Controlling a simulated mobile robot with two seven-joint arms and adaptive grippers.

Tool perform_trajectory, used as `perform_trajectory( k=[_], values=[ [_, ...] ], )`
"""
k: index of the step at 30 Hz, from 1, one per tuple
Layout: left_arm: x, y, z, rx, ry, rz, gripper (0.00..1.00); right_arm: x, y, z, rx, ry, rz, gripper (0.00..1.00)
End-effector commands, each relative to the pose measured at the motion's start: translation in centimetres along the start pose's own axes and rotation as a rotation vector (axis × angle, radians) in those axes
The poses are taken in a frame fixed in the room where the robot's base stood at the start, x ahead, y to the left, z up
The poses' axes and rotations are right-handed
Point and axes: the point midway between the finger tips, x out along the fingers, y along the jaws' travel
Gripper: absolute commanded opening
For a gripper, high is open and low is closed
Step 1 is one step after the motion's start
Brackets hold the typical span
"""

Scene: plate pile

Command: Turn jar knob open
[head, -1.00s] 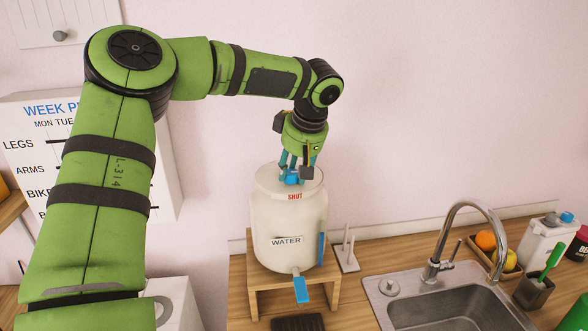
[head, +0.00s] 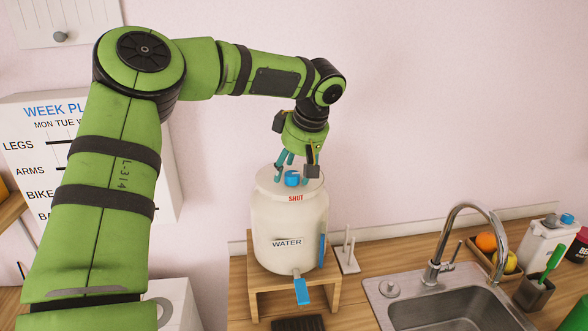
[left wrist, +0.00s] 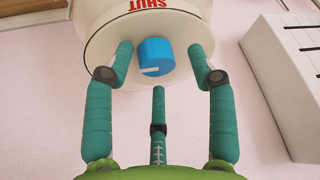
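A white water jar (head: 290,228) stands upright on a small wooden stand (head: 253,288). A blue knob (head: 292,178) sits on its lid, with the red word SHUT on the lid in front of it. A blue tap (head: 302,291) is low on the jar's front. My left gripper (head: 297,172) is above the lid, its fingers spread around and above the knob. In the left wrist view the blue knob (left wrist: 155,56) has a white mark and lies between the open fingers (left wrist: 160,60), none touching it. My right gripper is not in view.
A sink (head: 450,305) with a metal faucet (head: 435,265) is right of the jar. A small white pegged holder (head: 347,262) stands close to the stand. Fruit, a white bottle (head: 545,242) and a brush cup (head: 533,293) are farther right. A black mat (head: 298,323) lies in front.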

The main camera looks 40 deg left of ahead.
Motion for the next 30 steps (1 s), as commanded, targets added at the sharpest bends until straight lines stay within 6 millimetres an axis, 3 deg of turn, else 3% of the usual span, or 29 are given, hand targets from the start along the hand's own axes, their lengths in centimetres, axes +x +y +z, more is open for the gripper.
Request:
perform_trajectory(
  k=[8,21,30],
  values=[
    [-0.7,0.0,0.1,0.002,-0.003,-0.002,0.56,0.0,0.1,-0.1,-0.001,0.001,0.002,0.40],
    [-9.3,-0.1,-0.1,-0.001,0.000,0.002,0.56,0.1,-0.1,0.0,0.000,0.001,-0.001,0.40],
    [-11.8,-0.1,-0.1,0.000,-0.003,0.000,0.56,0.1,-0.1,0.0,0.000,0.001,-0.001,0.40]
  ],
)
